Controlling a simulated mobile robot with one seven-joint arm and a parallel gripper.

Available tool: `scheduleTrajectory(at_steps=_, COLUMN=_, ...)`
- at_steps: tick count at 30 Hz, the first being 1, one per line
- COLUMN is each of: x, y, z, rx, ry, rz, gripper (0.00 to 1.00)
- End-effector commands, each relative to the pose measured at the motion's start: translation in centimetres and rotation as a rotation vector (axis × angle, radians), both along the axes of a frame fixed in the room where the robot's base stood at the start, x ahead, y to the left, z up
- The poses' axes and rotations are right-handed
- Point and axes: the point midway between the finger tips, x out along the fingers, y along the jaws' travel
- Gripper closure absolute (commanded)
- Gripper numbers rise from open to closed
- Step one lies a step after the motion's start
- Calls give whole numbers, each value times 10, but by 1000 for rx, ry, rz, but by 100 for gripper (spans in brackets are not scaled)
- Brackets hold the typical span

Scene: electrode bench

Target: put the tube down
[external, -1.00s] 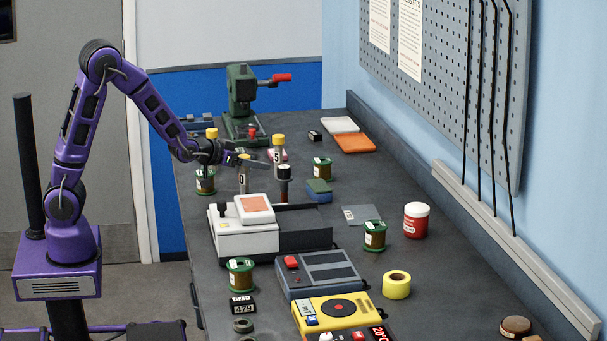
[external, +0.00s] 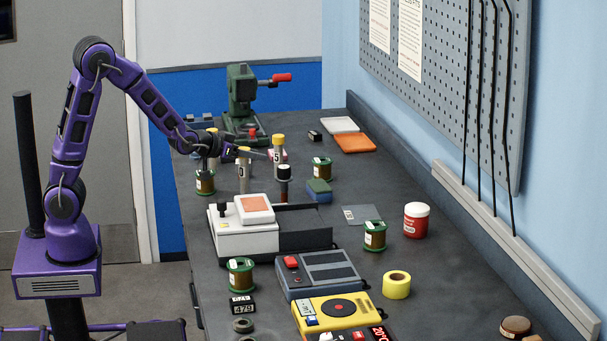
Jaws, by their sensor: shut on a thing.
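A second yellow-capped tube, marked 5 (external: 278,156), stands upright just right of the gripper. A third yellow-capped tube (external: 213,157) is partly hidden behind my wrist. Whether the held tube's lower end touches anything is unclear.
A dark-capped tube (external: 284,187) stands close in front. A green-rimmed spool (external: 205,183) is left, another (external: 322,168) right. A white device (external: 245,238) lies nearer, a green press (external: 241,97) behind. The bench (external: 385,181) has free room toward the right.

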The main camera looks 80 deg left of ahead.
Motion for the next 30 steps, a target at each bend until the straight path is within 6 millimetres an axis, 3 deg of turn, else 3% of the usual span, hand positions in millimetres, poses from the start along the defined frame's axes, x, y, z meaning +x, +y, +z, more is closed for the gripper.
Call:
scheduleTrajectory(at_steps=1, x=1, y=0, z=17, rx=0, ry=-8, rz=-1, gripper=100)
scheduleTrajectory(at_steps=6, x=1, y=0, z=51, rx=0, ry=-7, rz=-1, gripper=100)
scheduleTrajectory(at_steps=11, x=3, y=0, z=73, rx=1, ry=-4, rz=-2, gripper=100)
scheduleTrajectory(at_steps=14, x=15, y=-1, z=82, rx=2, ry=-1, rz=-3, gripper=100)
scheduleTrajectory(at_steps=17, x=42, y=-4, z=88, rx=2, ry=1, rz=-7, gripper=100)
scheduleTrajectory(at_steps=23, x=114, y=-22, z=96, rx=5, ry=3, rz=-26, gripper=100)
scheduleTrajectory(at_steps=26, x=150, y=-38, z=99, rx=6, ry=0, rz=-44, gripper=100)
scheduleTrajectory(at_steps=30, x=203, y=-74, z=98, rx=6, ry=-1, rz=-81, gripper=100)
